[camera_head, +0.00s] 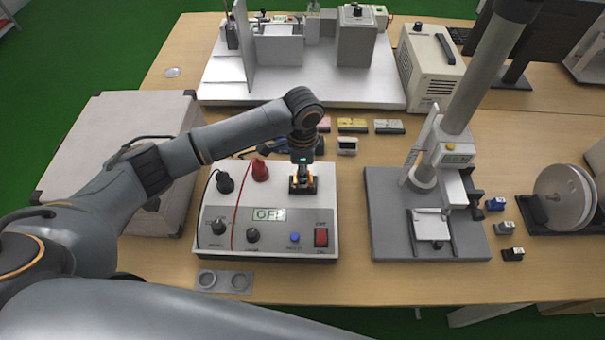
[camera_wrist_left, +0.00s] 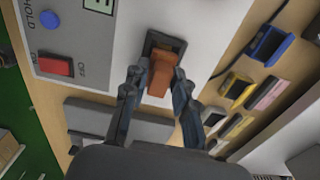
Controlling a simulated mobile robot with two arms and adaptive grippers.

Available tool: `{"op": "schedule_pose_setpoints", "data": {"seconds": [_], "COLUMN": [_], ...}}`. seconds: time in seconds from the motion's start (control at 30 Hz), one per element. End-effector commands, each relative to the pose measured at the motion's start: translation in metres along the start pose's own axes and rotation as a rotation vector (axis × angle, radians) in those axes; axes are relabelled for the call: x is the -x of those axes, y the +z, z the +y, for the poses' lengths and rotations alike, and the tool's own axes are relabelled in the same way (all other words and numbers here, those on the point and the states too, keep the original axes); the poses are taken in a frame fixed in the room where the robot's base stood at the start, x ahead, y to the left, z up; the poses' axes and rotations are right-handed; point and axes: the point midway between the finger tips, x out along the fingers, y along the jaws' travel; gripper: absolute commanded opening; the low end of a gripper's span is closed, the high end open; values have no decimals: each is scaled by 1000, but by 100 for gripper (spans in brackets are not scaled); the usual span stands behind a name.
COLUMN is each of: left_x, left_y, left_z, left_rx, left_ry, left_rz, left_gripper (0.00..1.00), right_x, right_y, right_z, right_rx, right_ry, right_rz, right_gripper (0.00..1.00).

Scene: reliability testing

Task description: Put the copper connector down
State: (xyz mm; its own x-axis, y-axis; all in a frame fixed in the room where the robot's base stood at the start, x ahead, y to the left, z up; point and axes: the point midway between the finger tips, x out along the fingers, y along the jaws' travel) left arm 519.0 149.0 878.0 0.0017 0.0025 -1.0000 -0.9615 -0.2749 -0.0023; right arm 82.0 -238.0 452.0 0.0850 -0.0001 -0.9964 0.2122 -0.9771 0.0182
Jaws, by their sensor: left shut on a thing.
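The copper connector (camera_wrist_left: 162,73) is an orange-brown block between the fingertips of my left gripper (camera_wrist_left: 156,84) in the left wrist view. Its far end is at a dark square socket (camera_wrist_left: 168,44) on the top of the white test box. I cannot tell how deep it sits in the socket. In the head view my left gripper (camera_head: 303,178) points down over the right part of the white test box (camera_head: 322,205), with orange showing between its fingers. The box's display reads OFF. My right gripper is not in view.
The box carries a red switch (camera_head: 321,237), a blue button (camera_head: 295,237), knobs and black and red plugs. A grey test stand (camera_head: 425,215) stands to the right. Small coloured blocks (camera_head: 352,125) lie behind the box. A grey two-hole plate (camera_head: 224,281) lies in front.

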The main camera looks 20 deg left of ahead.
Motion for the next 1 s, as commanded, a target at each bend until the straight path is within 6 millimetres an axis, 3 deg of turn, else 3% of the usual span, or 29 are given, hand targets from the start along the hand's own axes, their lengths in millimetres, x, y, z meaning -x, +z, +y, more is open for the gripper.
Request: {"op": "schedule_pose_setpoints", "data": {"seconds": [0.13, 0.7, 0.73, 0.8, 0.83, 1.0], "left_x": [-13, -26, -26, -26, -27, -27], "left_y": [0, 0, 0, 1, 1, 1], "left_z": [1, 1, 1, 2, 2, 2], "left_rx": [0, 1, 1, 1, 1, 0], "left_ry": [1, 0, 1, 2, 3, 4], "left_rz": [0, 0, -1, -1, -2, -2], "left_gripper": [0, 0, 32, 46, 50, 50], "right_x": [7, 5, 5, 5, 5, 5], "right_y": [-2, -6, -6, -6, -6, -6], "right_z": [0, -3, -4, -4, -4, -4], "right_rx": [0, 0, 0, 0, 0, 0], "right_ry": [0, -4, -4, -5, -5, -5], "right_rz": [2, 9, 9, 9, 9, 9], "right_gripper": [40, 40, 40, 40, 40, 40]}}
